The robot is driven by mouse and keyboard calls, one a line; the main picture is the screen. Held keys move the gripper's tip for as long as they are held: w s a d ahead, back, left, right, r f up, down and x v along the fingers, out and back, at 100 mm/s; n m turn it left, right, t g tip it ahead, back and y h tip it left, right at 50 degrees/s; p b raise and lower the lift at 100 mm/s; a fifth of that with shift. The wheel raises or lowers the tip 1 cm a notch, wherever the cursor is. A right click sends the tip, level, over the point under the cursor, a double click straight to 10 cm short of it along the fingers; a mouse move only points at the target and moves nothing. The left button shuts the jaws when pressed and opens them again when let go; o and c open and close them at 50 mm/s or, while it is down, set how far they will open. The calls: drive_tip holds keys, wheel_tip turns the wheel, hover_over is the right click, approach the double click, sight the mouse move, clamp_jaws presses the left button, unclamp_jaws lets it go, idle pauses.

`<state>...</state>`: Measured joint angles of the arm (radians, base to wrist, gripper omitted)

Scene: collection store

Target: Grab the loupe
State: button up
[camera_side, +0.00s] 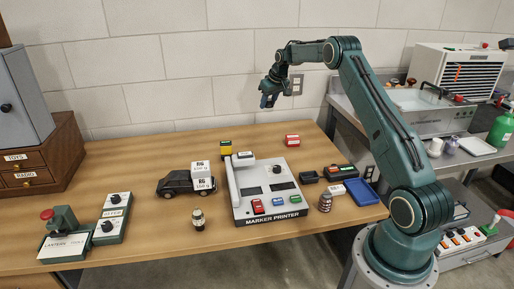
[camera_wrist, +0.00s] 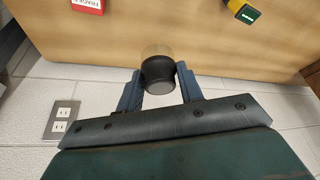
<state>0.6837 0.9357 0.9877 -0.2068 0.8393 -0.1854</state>
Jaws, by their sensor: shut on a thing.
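My gripper (camera_wrist: 159,74) is shut on the loupe (camera_wrist: 158,68), a short black cylinder with a clear, see-through band at its far end. The two blue-grey fingers press on its left and right sides in the wrist view. In the side view my gripper (camera_side: 269,98) is raised above the back edge of the wooden table, near the wall. The loupe is too small and dark there to make out between the fingers.
The wooden table (camera_side: 150,232) holds a marker printer (camera_side: 245,211), a black toy car (camera_side: 176,184) with white weight blocks, a small dark jar (camera_side: 198,219), a striped can (camera_side: 325,202) and a blue tray (camera_side: 361,191). Red (camera_side: 292,140) and yellow (camera_side: 225,149) boxes stand at the back.

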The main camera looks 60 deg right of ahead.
drive_tip(key=shift+r, duration=0.7)
